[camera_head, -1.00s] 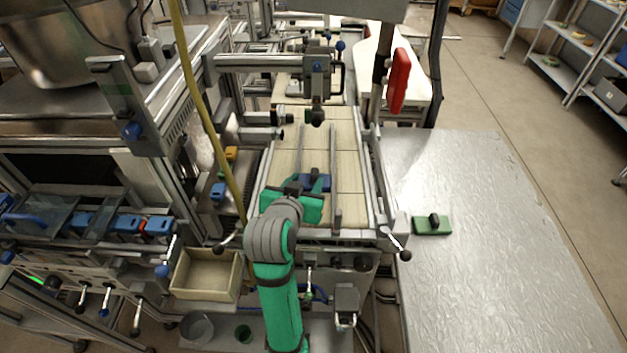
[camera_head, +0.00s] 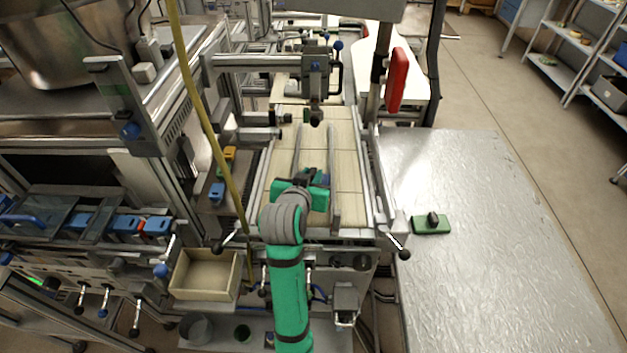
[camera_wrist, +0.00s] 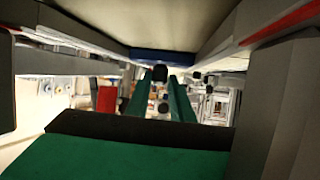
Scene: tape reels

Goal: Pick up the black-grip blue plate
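The blue plate (camera_wrist: 165,55) lies against the pale belt (camera_wrist: 150,20), seen at the top of the wrist view. Its black grip (camera_wrist: 160,73) stands out from it, between the ends of my green fingers. My gripper (camera_wrist: 160,84) is open, with one finger on each side of the grip and a gap between them. Whether the fingers touch the grip I cannot tell.
A green plate with a black grip (camera_head: 432,225) lies on the metal table at right. Blue (camera_head: 217,193) and yellow (camera_head: 230,154) pieces sit on the left unit. Metal rails (camera_head: 333,165) flank my gripper. An empty beige box (camera_head: 205,274) and a yellow hose (camera_head: 200,110) are left.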

